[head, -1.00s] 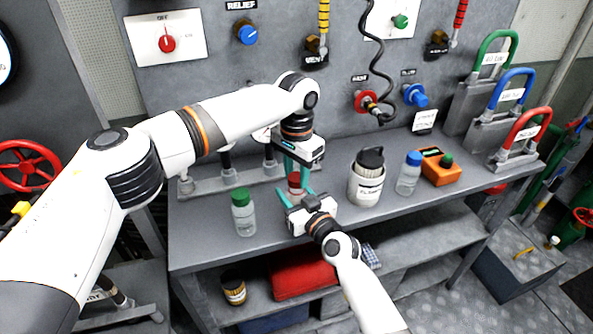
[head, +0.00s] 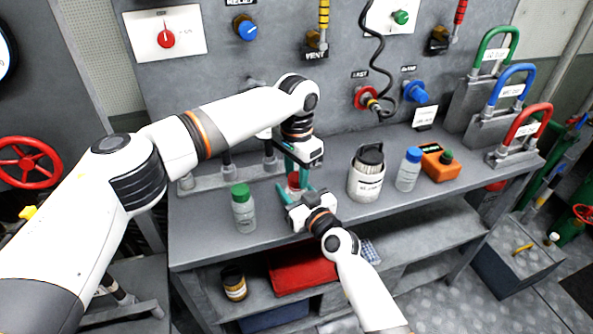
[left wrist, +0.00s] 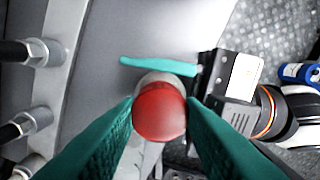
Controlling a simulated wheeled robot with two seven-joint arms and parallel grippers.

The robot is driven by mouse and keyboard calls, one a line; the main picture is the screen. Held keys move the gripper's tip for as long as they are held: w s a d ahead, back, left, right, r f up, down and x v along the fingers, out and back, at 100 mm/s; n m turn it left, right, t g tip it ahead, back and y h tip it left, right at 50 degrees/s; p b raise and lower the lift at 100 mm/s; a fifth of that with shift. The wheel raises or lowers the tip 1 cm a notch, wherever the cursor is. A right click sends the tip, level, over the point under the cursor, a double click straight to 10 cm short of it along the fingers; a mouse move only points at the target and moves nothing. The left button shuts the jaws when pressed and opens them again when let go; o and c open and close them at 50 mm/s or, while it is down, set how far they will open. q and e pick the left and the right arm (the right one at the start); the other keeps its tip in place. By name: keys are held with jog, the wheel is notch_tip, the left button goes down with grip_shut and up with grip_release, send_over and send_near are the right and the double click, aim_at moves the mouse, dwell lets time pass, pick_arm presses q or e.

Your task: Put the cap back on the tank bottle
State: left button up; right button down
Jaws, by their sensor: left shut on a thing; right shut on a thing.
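The red cap (left wrist: 158,110) sits between the teal fingers of my left gripper (left wrist: 160,104), which is shut on it from above. In the head view the cap (head: 293,179) shows as a small red patch. The tank bottle (left wrist: 158,78) is a pale, whitish body directly under the cap, mostly hidden by it. My right gripper (head: 296,191) comes from the front of the bench and is shut on the bottle low down. The cap is in line with the bottle's top, touching or very close. I cannot tell whether it is seated.
A green-capped bottle (head: 243,208) stands left on the bench (head: 215,256). To the right stand a white jar with a black lid (head: 366,182), a blue-capped bottle (head: 408,171) and an orange box (head: 441,167). Pipe fittings (head: 228,176) run behind my grippers. Bare bench lies between the bottles.

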pick_arm(q)
jog(key=m, duration=1.2)
jog(key=shift+m, duration=0.3)
jog(key=m, duration=1)
jog(key=shift+m, duration=0.3)
jog(key=m, duration=0.8)
